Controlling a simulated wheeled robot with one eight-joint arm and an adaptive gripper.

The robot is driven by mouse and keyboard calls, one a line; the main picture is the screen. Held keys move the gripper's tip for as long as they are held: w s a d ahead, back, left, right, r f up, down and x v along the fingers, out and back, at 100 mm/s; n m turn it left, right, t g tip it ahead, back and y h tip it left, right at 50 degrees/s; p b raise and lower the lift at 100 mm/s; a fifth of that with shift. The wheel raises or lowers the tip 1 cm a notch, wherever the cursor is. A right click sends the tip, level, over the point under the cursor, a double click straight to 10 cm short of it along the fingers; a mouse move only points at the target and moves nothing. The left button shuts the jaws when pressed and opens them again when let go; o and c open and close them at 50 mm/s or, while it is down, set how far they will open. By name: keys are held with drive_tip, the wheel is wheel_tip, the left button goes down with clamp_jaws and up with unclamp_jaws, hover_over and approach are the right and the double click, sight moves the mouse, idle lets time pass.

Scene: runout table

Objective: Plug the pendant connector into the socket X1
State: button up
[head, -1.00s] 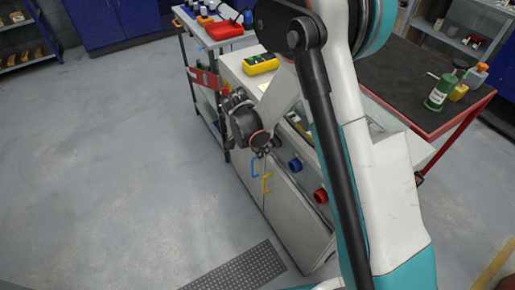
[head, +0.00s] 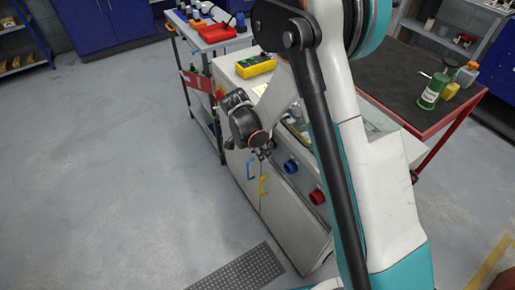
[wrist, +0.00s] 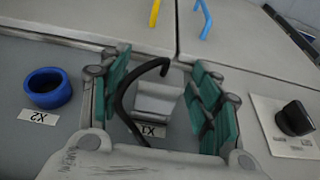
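In the wrist view my gripper (wrist: 162,98) has its two teal-padded fingers spread apart. A pale grey block-shaped piece (wrist: 158,102), apparently the pendant connector, shows between them, with visible gaps to the pads. A black cable (wrist: 124,100) curves over its left side. The X1 label (wrist: 151,130) lies just below the block on the grey panel; socket X1 itself is hidden, so I cannot tell whether the block is seated. In the head view my gripper (head: 262,154) is at the cabinet front, left of the blue socket, its fingers small and dark.
Blue socket X2 (wrist: 48,88) is left of my gripper in the wrist view; a black knob (wrist: 295,118) is at right. The head view shows a red socket (head: 317,197), cabinet handles (head: 264,184), and a yellow box (head: 256,66) on top. Floor at left is clear.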

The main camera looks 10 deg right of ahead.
drive_tip(key=v, duration=1.2)
idle(0.8)
